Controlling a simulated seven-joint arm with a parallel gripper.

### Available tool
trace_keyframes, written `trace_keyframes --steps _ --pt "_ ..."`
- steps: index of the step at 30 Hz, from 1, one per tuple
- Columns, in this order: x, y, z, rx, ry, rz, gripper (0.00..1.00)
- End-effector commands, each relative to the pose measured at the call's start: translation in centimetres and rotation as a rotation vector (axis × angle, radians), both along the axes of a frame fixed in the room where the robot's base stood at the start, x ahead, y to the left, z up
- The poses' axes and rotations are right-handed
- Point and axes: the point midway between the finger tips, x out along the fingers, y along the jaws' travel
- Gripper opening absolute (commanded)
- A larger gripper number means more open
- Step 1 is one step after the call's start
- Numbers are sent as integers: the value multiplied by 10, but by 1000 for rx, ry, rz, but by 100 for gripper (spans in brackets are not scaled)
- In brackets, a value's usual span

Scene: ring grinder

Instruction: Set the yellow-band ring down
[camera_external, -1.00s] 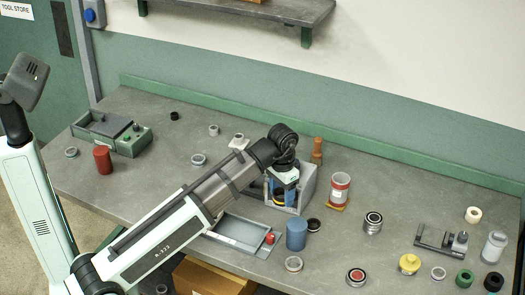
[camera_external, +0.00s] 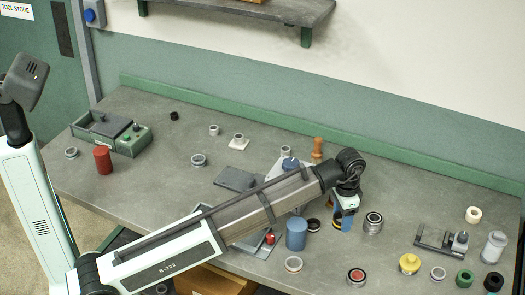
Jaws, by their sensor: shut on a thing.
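My gripper (camera_external: 344,221) is low over the bench, right of the grey machine and left of a silver ring with a dark centre. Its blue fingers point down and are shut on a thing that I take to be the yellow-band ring. That ring is hidden by the fingers, so its band and its gap to the bench cannot be made out. The grey machine (camera_external: 280,168) is partly covered by my arm.
The silver ring (camera_external: 373,223) stands close on the right. A blue cylinder (camera_external: 296,234) and a dark ring (camera_external: 313,225) are on the left. A red-topped ring (camera_external: 356,276) and a yellow-topped part (camera_external: 409,263) lie in front. The bench (camera_external: 440,205) is clear further back right.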

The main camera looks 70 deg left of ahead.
Motion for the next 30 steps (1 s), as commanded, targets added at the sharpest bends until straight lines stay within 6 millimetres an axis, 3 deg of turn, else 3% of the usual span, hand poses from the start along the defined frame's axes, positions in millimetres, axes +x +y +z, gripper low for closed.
trace_keyframes --steps 6,19,30 --pt "-1 0 -35 0 2 1 24" --pt "-1 0 -74 0 2 1 24" --pt "-1 0 -79 0 0 1 24"
